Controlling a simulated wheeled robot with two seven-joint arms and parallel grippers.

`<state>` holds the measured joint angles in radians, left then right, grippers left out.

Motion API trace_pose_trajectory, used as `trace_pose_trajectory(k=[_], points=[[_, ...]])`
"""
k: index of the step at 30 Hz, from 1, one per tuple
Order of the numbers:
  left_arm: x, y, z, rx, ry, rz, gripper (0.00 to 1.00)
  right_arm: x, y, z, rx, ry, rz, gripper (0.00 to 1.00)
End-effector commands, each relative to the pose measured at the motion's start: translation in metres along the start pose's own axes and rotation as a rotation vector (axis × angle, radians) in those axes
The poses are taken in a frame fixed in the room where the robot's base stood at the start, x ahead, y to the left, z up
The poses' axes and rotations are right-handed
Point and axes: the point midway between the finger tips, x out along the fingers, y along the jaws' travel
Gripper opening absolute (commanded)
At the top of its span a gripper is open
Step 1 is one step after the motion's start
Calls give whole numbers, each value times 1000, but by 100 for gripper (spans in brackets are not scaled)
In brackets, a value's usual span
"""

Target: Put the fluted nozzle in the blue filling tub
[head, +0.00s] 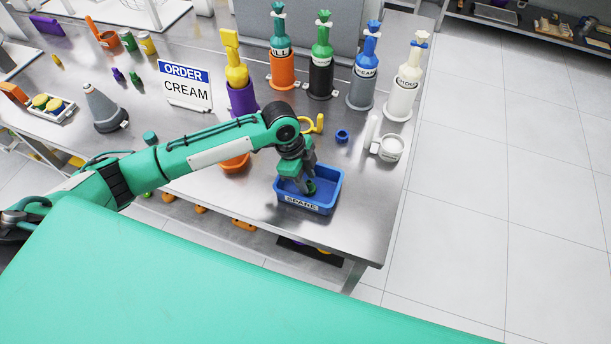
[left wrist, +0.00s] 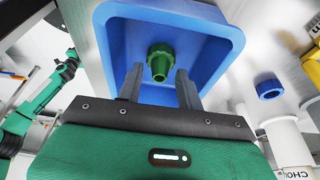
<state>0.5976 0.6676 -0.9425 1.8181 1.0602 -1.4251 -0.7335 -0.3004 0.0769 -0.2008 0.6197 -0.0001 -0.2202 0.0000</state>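A blue tub (head: 328,206) with a label reading SPARE stands near the front right corner of the table; it also shows in the left wrist view (left wrist: 220,30). A green fluted nozzle (left wrist: 160,60) lies inside it, apart from the walls; the head view shows it too (head: 310,187). My left gripper (head: 296,184) points down into the tub. In the left wrist view its two fingers (left wrist: 159,80) are spread either side of the nozzle, with a gap on both sides. My right gripper cannot be made out.
A small blue ring (head: 342,136), a white jar (head: 391,149) and a yellow part (head: 314,124) stand behind the tub. Tall bottles (head: 366,75) line the back. An orange bowl (head: 235,164) and an ORDER CREAM sign (head: 187,86) are left.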

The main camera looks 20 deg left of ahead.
Motion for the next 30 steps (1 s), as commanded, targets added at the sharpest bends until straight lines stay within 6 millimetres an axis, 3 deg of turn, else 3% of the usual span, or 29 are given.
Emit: trace_pose_trajectory(k=[5,19,24,30], points=[[-14,-1,0,1,-1,-3,37,3,0,0,0,0,0,58],[-105,-1,0,1,0,-3,37,18,3,2,-1,0,3,58],[-120,0,-1,-1,0,-1,37,19,4,2,-1,0,5,58],[-122,0,-1,-1,0,1,37,19,4,2,-1,0,5,58]])
